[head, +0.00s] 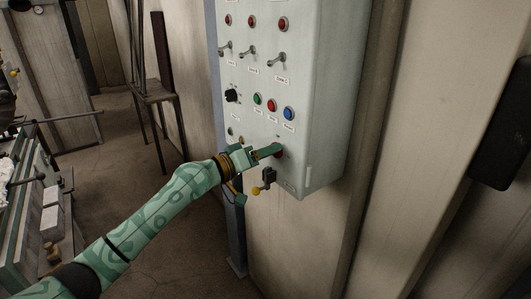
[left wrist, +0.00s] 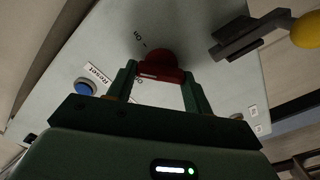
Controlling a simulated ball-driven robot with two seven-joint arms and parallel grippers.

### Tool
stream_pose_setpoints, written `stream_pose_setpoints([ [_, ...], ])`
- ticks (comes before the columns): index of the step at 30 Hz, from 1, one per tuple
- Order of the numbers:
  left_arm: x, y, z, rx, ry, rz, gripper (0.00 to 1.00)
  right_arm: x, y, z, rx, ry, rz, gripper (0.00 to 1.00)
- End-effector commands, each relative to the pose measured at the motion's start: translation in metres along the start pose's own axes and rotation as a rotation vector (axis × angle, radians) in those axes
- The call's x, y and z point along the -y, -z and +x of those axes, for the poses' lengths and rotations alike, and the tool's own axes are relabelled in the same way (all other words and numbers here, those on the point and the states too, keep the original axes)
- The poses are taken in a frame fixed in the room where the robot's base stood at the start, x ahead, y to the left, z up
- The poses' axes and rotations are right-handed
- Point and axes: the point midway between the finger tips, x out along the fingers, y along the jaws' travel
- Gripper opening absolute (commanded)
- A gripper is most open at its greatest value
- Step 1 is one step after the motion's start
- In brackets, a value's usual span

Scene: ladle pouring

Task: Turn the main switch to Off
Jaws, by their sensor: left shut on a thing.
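The main switch is a red knob (head: 279,154) low on the front of a pale control cabinet (head: 335,100). The red knob also shows in the left wrist view (left wrist: 161,64), with an "On" label beside it. Another label beyond it is partly hidden by my gripper. My left gripper (head: 272,151) reaches in from the left and is shut on the red knob. In the left wrist view its two green fingers (left wrist: 157,80) lie one on each side of the knob's grip. I cannot tell exactly which label the knob points to. My right gripper is not in view.
A dark lever bracket (head: 268,176) with a yellow ball end sits just below the switch. A blue button (head: 289,113), a green button (head: 257,99) and a black selector (head: 232,96) are above. A stool (head: 155,92) stands behind, left of the cabinet.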

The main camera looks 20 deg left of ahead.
Motion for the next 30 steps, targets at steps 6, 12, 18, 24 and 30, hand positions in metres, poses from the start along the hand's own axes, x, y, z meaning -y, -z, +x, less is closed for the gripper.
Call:
stream_pose_setpoints([
  [6, 0.001, 0.001, 0.0, -0.001, 0.002, -0.203, 0.28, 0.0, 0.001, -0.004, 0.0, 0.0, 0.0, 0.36],
  [12, 0.002, 0.001, 0.0, -0.002, 0.002, -0.393, 0.28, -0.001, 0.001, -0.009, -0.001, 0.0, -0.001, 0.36],
  [18, 0.003, 0.001, 0.0, -0.002, 0.002, -0.572, 0.28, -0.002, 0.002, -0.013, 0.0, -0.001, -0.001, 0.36],
  [24, 0.003, 0.0, 0.0, -0.002, 0.001, -0.716, 0.28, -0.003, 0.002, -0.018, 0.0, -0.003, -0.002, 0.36],
  [30, 0.004, 0.0, 0.0, -0.002, 0.002, -0.816, 0.28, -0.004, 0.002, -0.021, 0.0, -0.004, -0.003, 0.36],
])
